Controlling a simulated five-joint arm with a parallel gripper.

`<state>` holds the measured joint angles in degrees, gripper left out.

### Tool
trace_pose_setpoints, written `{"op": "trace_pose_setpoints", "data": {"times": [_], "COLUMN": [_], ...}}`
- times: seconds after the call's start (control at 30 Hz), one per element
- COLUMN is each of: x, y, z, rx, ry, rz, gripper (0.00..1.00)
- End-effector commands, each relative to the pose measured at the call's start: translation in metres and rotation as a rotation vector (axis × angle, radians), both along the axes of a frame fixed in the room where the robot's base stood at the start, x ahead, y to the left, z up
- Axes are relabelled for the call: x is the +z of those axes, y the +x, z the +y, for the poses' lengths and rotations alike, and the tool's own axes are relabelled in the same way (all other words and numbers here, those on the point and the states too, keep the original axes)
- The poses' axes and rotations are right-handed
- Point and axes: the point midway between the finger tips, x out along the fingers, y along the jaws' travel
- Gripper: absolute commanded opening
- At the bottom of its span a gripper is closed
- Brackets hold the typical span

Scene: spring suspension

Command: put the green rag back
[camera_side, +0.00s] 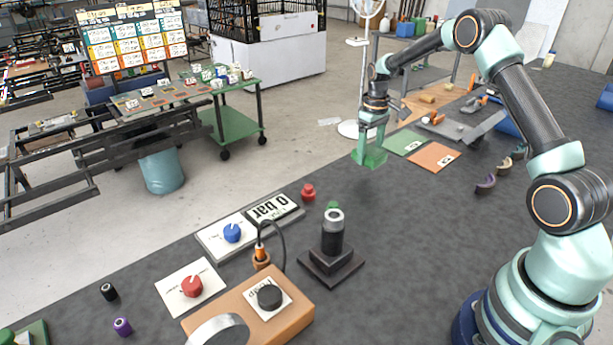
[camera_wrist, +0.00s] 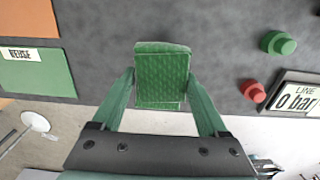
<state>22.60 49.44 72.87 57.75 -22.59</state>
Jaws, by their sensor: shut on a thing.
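The green rag (camera_side: 369,158) hangs in my gripper (camera_side: 371,146), held above the far edge of the dark table. In the wrist view the rag (camera_wrist: 162,78) is a textured green block between the two fingers of my gripper (camera_wrist: 162,88), which are shut on it. A flat green mat (camera_side: 405,142) lies on the table just right of the rag. In the wrist view this green mat (camera_wrist: 38,75) carries a white label reading "REUSE" and lies to the left, apart from the rag.
An orange mat (camera_side: 434,157) lies beside the green mat. A red button (camera_side: 308,192), a gauge panel (camera_side: 272,208) reading 0 bar and a dark post on a square base (camera_side: 332,266) stand nearer the camera. Purple and tan curved pieces (camera_side: 486,184) lie right.

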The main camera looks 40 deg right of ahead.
Motion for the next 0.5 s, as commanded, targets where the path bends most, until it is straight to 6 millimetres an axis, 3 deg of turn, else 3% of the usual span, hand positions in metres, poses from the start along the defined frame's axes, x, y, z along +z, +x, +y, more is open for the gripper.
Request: {"op": "trace_pose_setpoints", "data": {"times": [0.27,0.5], "x": [-0.020,-0.052], "y": [0.000,0.000], "z": [0.000,0.000], "rx": [0.000,0.000], "ry": [0.000,0.000], "rz": [0.000,0.000], "gripper": [0.24,0.24]}}
